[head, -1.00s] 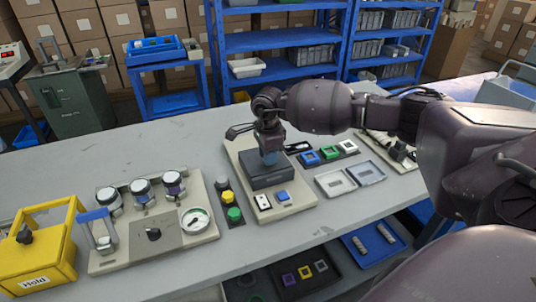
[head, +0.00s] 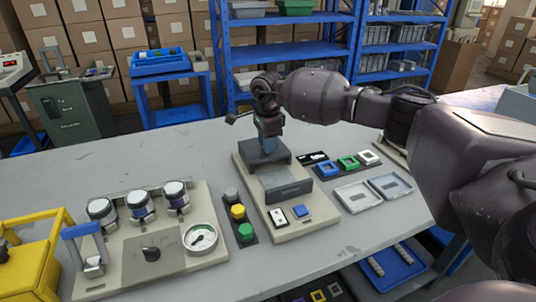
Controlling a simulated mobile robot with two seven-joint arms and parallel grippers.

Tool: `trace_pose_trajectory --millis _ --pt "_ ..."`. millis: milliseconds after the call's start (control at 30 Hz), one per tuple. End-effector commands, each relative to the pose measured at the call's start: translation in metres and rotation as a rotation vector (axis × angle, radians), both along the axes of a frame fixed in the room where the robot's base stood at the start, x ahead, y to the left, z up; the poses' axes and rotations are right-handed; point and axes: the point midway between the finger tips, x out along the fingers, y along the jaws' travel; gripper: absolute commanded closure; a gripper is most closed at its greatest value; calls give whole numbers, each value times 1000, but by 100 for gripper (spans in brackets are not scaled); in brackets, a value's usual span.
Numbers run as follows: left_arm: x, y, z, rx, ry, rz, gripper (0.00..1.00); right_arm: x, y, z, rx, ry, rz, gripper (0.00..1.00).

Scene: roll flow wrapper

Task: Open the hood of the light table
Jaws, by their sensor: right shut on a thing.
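The light table is a beige base (head: 296,231) with a white switch plate and a blue button at its front. Its dark grey hood (head: 262,151) is now raised at the back of the base. A grey flat surface and a dark front edge (head: 289,193) are exposed in front of it. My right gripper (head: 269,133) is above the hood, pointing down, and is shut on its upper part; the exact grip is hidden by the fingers. My left gripper is not in view.
Coloured frames (head: 347,163) and two grey trays (head: 357,196) lie right of the light table. A column of grey, yellow and green buttons (head: 238,212) and a panel with jars and a gauge (head: 199,238) stand left. The table's back left is clear.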

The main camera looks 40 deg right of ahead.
Motion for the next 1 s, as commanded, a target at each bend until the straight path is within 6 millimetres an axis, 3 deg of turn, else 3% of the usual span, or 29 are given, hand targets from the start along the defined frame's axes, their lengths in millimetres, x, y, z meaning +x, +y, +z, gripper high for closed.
trace_pose_trajectory --millis 167,500,533,700,1000 --pt "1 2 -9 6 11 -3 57 14 -4 -3 0 4 -1 100" --pt "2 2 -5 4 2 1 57 15 -4 1 1 1 -1 100" --pt "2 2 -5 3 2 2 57 15 -4 1 1 1 -1 71" --pt "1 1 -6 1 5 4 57 15 -4 1 1 1 0 47" --pt "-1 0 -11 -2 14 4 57 15 -4 2 1 0 0 47"
